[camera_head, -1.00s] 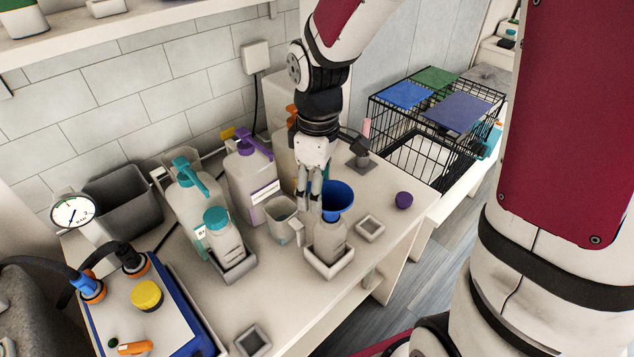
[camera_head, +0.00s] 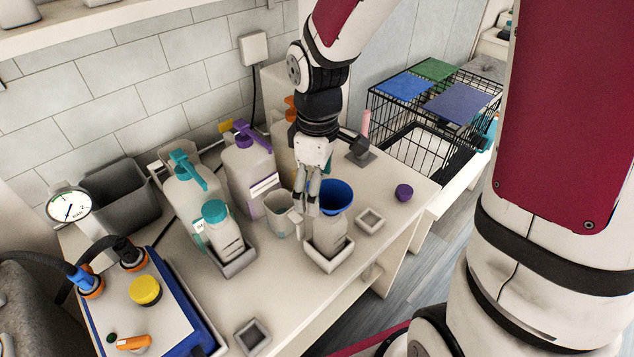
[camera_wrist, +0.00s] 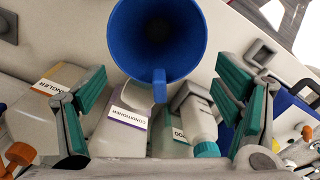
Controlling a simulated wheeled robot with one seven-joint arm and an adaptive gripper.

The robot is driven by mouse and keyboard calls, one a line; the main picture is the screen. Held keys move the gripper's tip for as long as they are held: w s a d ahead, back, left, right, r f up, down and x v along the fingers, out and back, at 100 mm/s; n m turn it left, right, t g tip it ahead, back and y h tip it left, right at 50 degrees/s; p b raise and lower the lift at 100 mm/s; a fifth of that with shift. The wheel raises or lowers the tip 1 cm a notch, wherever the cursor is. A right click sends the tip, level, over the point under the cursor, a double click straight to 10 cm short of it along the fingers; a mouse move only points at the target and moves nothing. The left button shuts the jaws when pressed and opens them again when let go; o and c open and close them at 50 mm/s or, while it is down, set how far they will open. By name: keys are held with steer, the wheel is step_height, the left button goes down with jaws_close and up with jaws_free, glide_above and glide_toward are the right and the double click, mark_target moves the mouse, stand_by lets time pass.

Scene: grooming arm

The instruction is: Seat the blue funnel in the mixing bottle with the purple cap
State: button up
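The blue funnel (camera_head: 337,197) is upright, wide mouth up, over the mixing bottle (camera_head: 326,235), a pale bottle in a small white tray (camera_head: 330,264). The funnel hides the bottle's mouth, so I cannot tell how far the spout sits in it. The purple cap (camera_head: 404,192) lies apart on the table to the right. My gripper (camera_head: 305,210) is beside the funnel's left side. In the wrist view my gripper (camera_wrist: 163,105) has its fingers wide apart; the funnel (camera_wrist: 125,35) and its small tab lie ahead between them, touching neither finger.
A clear measuring jug (camera_head: 282,214) stands close left of my gripper. A teal-capped bottle (camera_head: 222,230) and purple-pump (camera_head: 249,175) and teal-pump (camera_head: 188,195) bottles stand farther left. A small square holder (camera_head: 370,220) is right of the tray. A wire crate (camera_head: 430,110) stands behind right.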

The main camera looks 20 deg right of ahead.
step_height(320, 180, up, 12)
stand_by(0.7)
steer(key=shift+o, duration=0.9)
steer(key=shift+r, duration=0.1)
step_height(320, 180, up, 9)
steer(key=p, duration=0.4)
steer(key=shift+p, duration=0.35)
